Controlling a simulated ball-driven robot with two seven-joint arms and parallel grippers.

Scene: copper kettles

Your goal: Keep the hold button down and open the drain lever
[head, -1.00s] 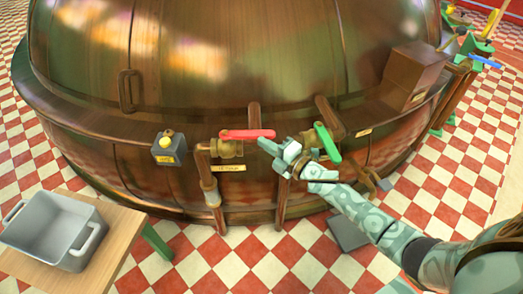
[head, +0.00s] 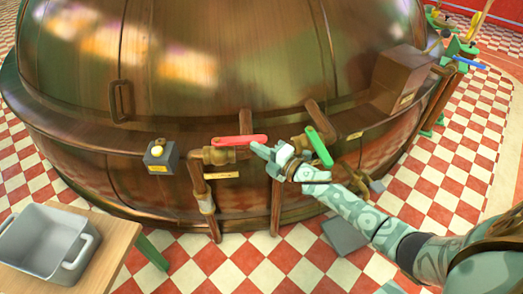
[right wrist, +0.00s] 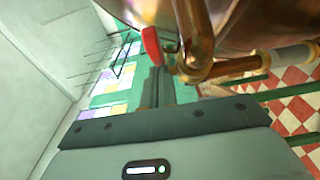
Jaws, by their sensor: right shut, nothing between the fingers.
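A yellow hold button (head: 158,151) sits on a small grey box (head: 161,162) at the front of the copper kettle, with no gripper on it. A red lever (head: 238,140) lies sideways on a brass valve to its right, above a small label too small to read. A green lever (head: 319,147) slants on another valve further right. My right gripper (head: 259,149) is shut and empty, its tip close by the red lever's right end; touching or apart I cannot tell. The right wrist view shows the red lever's end (right wrist: 152,47) just beyond the fingers (right wrist: 155,86). My left gripper is out of view.
The large copper kettle (head: 190,75) fills the back. Brown pipes (head: 276,205) run down below the valves. A grey tub (head: 40,240) stands on a wooden table (head: 105,250) at the lower left. The checkered floor in front is mostly clear.

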